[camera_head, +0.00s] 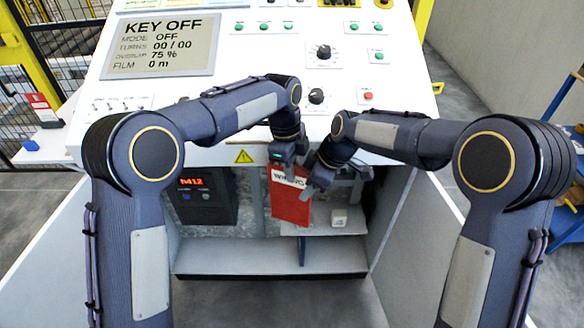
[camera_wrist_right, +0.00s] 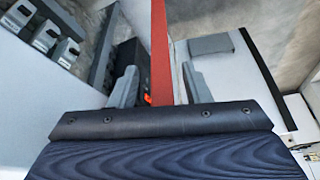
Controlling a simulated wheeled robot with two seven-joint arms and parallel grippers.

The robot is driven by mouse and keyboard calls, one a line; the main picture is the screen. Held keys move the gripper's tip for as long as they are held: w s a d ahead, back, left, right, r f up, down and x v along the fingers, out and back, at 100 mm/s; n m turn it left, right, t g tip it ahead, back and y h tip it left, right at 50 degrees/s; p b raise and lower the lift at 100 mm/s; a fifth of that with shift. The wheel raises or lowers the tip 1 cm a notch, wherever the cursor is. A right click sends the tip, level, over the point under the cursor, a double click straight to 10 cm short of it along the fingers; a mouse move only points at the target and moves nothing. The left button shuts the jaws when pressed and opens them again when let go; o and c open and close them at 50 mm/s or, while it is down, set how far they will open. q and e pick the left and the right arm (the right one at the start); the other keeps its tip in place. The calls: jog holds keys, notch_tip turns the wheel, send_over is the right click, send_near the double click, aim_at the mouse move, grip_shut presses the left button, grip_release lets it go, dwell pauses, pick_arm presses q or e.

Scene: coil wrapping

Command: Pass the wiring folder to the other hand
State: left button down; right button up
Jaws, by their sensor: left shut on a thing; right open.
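The wiring folder (camera_head: 290,203) is red with a white label and hangs upright below the console's front edge. My left gripper (camera_head: 283,165) is shut on its top edge from above. My right gripper (camera_head: 315,181) is open at the folder's right side, close to its upper right part. In the right wrist view, the folder (camera_wrist_right: 161,60) appears edge-on as a narrow red strip between the two open fingers of the right gripper (camera_wrist_right: 160,88), with a gap on each side. The left gripper's fingertips are partly hidden in the head view.
The sloped console (camera_head: 230,90) with knobs and buttons rises behind the arms. Below it, an open bay holds a dark unit with a red display (camera_head: 205,200), a small white block (camera_head: 339,217) and a grey shelf (camera_head: 270,256). Side walls bound the bay.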

jog(key=v, duration=1.1)
jog(key=s+d+r+m+t, duration=0.1)
jog(key=s+d+r+m, duration=0.25)
jog(key=s+d, duration=0.35)
jog(key=s+d+f+m+t, duration=0.1)
jog(key=s+d+f+m, duration=0.2)
jog(key=s+m, duration=0.3)
jog(key=s+d+f+m+t, duration=0.2)
jog(key=s+m, duration=0.5)
jog(key=s, duration=0.8)
jog(key=shift+d+f+h, duration=0.3)
jog(key=shift+d+f, duration=0.15)
jog(key=shift+d, duration=0.4)
jog(key=shift+s, duration=0.1)
